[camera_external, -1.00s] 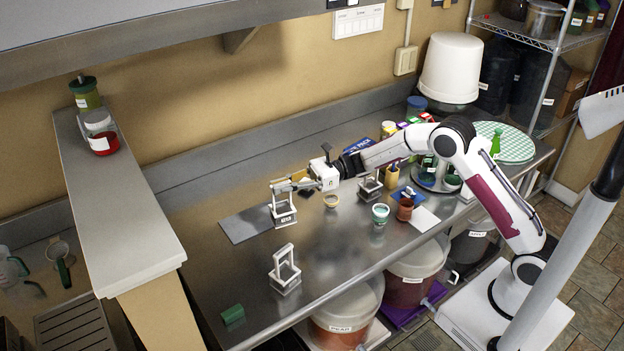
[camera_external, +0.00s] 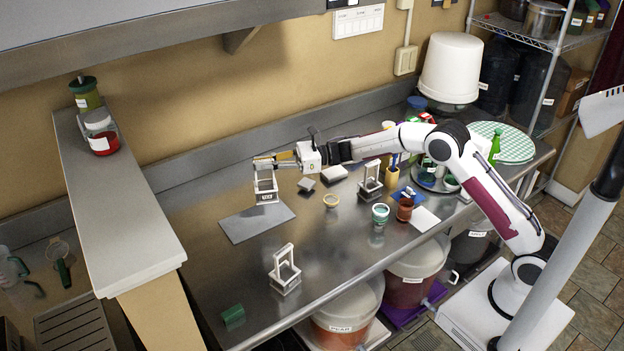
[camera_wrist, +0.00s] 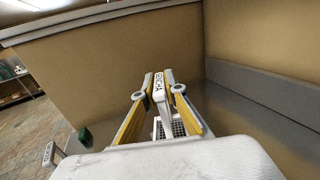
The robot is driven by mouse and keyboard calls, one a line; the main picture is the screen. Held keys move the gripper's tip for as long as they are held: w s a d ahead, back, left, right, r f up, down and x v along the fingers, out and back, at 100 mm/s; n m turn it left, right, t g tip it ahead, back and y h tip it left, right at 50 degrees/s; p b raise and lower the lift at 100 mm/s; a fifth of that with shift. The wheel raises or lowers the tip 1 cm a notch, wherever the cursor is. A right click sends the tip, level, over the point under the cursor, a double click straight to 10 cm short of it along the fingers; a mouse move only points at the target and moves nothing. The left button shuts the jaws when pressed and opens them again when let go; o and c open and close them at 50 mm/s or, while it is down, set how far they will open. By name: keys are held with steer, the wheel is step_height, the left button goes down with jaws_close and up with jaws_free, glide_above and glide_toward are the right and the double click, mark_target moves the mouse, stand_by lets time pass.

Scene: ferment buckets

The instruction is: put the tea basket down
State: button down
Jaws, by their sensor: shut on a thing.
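The tea basket (camera_external: 266,186) is a white open frame with a handle. My gripper (camera_external: 265,162) is shut on its handle. In the wrist view, my gripper (camera_wrist: 166,80) has its two yellow fingers on either side of the basket's labelled handle (camera_wrist: 158,92), with the dark mesh of the basket below. In the external view the basket appears just behind the grey mat (camera_external: 257,223). I cannot tell whether its base touches the counter. The mat looks bare.
Similar white frames stand at the counter's front (camera_external: 285,268) and to the right (camera_external: 370,183). A green block (camera_external: 233,316) lies front left. A raised shelf (camera_external: 125,205) borders the left.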

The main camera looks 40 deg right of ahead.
mark_target(266, 186)
steer(key=shift+f, duration=3.05)
steer(key=shift+f, duration=2)
steer(key=c, duration=2.1)
jaws_free()
